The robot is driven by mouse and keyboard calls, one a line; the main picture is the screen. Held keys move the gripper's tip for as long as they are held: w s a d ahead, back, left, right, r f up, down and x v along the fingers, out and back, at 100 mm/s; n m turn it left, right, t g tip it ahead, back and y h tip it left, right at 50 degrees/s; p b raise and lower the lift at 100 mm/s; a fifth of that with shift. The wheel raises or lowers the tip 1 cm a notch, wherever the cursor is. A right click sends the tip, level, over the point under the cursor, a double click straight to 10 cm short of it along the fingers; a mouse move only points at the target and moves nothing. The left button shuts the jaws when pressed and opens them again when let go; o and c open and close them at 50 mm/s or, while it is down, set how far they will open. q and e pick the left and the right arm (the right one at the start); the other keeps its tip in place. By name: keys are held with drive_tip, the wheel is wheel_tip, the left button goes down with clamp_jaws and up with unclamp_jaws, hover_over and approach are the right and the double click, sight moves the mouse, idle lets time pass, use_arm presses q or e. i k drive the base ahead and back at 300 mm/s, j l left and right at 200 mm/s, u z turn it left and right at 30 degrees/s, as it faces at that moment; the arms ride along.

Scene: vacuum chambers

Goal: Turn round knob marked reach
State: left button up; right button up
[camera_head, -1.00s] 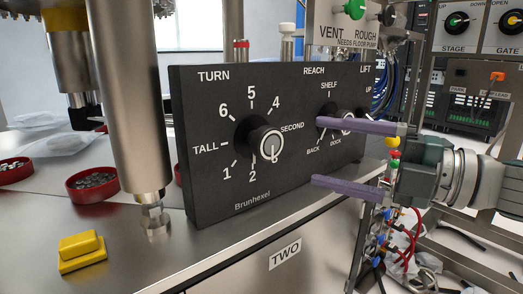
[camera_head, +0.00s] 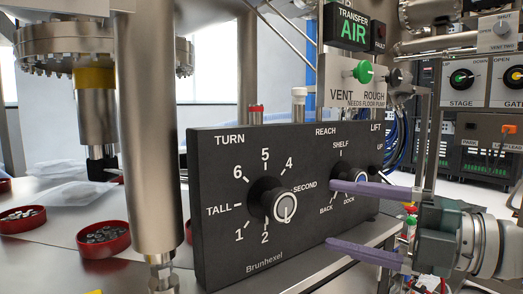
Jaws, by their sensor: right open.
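The black control panel (camera_head: 220,240) stands on the steel bench with TURN, REACH and LIFT markings. The round knob marked REACH (camera_head: 361,177) has SHELF, BACK and DOCK around it and is partly hidden by a finger. My right gripper (camera_head: 340,217) comes in from the right with two purple fingers spread apart. Its upper finger lies in front of the REACH knob, its lower finger below; I cannot tell whether the upper one touches the knob. The TURN knob (camera_head: 285,207) is larger, at the panel's left. My left gripper is not in view.
A thick steel column (camera_head: 148,130) stands left of the panel. Red dishes of small parts (camera_head: 104,239) sit on the bench. Above the panel are a green VENT knob (camera_head: 363,72) and a TRANSFER AIR sign (camera_head: 353,28). Frame posts and cables stand behind the gripper.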

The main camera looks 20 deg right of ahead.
sight(342, 171)
drive_tip(key=z, duration=1)
